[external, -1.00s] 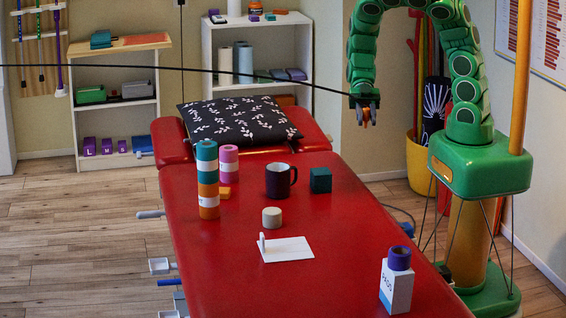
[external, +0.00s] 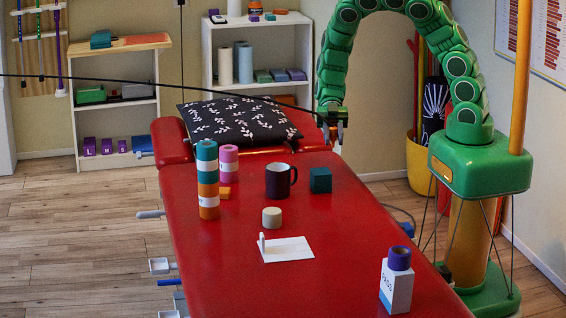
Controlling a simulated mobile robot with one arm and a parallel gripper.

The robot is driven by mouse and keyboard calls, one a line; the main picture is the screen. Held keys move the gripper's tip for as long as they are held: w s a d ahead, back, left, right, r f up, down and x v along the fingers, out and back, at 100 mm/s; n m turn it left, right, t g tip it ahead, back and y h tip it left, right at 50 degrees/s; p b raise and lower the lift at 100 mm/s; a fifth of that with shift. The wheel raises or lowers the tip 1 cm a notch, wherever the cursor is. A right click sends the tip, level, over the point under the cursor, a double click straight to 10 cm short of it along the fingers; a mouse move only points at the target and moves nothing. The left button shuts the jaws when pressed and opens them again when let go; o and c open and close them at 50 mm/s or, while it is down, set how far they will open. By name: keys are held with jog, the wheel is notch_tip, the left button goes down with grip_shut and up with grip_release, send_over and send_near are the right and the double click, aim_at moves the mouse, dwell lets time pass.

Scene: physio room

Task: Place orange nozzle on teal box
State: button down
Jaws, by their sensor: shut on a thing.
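My gripper (external: 333,129) hangs from my green arm above the far right end of the red treatment table, past the pillow's right edge. It is shut on the orange nozzle, which showed as a small orange bit between the fingers a second ago and is hard to make out now. The teal box (external: 320,180) is a dark teal cube on the table, right of a black mug. My gripper is above and beyond the box in the picture, apart from it. The box's top looks bare.
A thin black line (external: 150,87) runs from the left to my gripper.

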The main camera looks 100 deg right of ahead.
jog(key=shift+w+d+f, duration=0.1)
jog(key=shift+w+f, duration=0.75)
jog(key=shift+f, duration=0.25)
jog(key=shift+w+d+f, duration=0.1)
jog(key=shift+w+f, duration=0.75)
jog(key=shift+f, duration=1.75)
jog(key=c, duration=0.8)
grip_release()
jog(key=shift+f, duration=0.1)
jog(key=shift+v, duration=6.05)
